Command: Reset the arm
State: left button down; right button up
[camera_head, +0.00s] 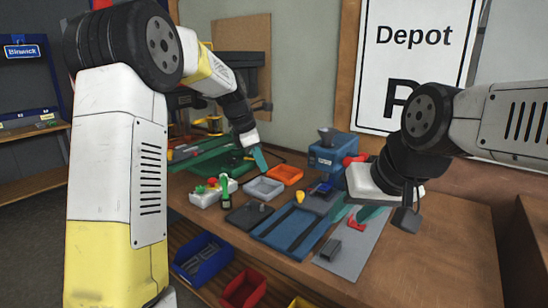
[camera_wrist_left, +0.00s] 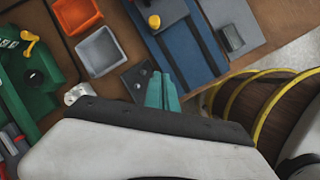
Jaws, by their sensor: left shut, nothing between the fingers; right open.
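My left arm comes in large from the left in the head view. Its gripper (camera_head: 259,159) has teal fingers, shut and empty, in the air above the workbench near the grey tray. In the left wrist view the closed teal fingers (camera_wrist_left: 163,92) show over the bench, with nothing between them. My right arm comes in from the right. Its gripper (camera_head: 360,213) points down with teal fingers apart, over the grey plate (camera_head: 352,252) at the bench's right. A red part (camera_head: 356,224) lies close by its fingers; I cannot tell whether they touch.
The workbench (camera_head: 440,262) holds an orange tray (camera_head: 285,174), a grey tray (camera_head: 263,189), a blue tray (camera_head: 291,231) and a blue machine (camera_head: 333,153). Bins, including a blue bin (camera_head: 203,257), sit below its front edge. A "Depot" sign (camera_head: 415,62) stands behind. The bench's right end is clear.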

pick_arm(q)
jog(key=s+a+r+m+t, duration=0.1)
jog(key=s+a+r+m, duration=0.15)
jog(key=s+m, duration=0.35)
jog(key=s+a+r+m+t, duration=0.1)
jog(key=s+a+r+m, duration=0.15)
jog(key=s, duration=0.65)
jog(key=s+a+r+m+t, duration=0.1)
jog(key=s+a+r+m, duration=0.1)
jog(key=s+a+m, duration=0.4)
jog(key=s+f+m+y, duration=0.1)
jog(key=s+f+m, duration=0.2)
jog(key=s+m, duration=0.3)
jog(key=s, duration=0.4)
jog(key=shift+s+d+t, duration=0.2)
jog(key=shift+s+t, duration=0.15)
jog(key=shift+t, duration=0.05)
